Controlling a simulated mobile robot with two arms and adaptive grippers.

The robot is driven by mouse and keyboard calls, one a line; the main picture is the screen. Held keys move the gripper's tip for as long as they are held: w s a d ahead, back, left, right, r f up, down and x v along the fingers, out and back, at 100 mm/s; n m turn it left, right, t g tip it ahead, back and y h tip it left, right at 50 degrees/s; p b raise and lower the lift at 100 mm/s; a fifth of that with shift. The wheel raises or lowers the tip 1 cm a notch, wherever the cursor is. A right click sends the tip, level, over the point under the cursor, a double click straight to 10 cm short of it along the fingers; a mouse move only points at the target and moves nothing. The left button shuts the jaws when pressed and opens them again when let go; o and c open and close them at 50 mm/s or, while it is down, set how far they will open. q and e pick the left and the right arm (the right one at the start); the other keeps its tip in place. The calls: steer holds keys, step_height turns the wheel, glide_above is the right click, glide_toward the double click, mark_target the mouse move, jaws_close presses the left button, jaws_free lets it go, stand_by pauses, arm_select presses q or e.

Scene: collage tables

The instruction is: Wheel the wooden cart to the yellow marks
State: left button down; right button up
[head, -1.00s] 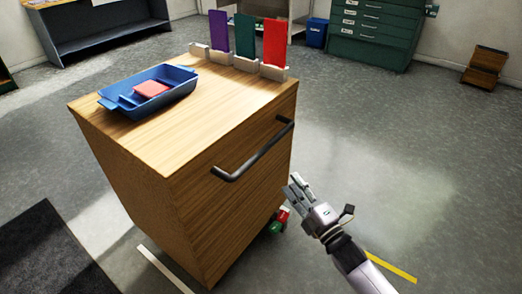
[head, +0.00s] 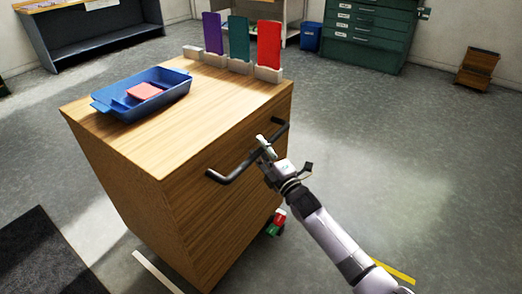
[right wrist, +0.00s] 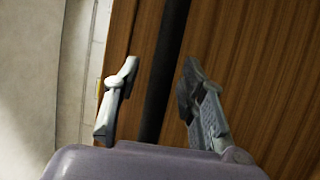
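The wooden cart (head: 225,215) stands on the grey floor with a dark bar handle (head: 232,173) across its near side. My right gripper (head: 266,148) is at the handle, right of its middle. In the right wrist view, the fingers (right wrist: 158,85) are spread, one on each side of the dark handle bar (right wrist: 165,60), with gaps beside it. A yellow mark (head: 395,271) lies on the floor at lower right, partly behind my right arm. My left gripper is not in view.
On the cart are a blue tray (head: 108,106) with a red block and purple, teal and red panels in holders. A white floor strip (head: 157,271) and dark mat (head: 38,258) lie at left. Green drawers (head: 365,42) stand behind. Floor at right is clear.

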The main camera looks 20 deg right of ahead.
steer(key=shift+c, duration=0.6)
jaws_close()
stand_by(0.3)
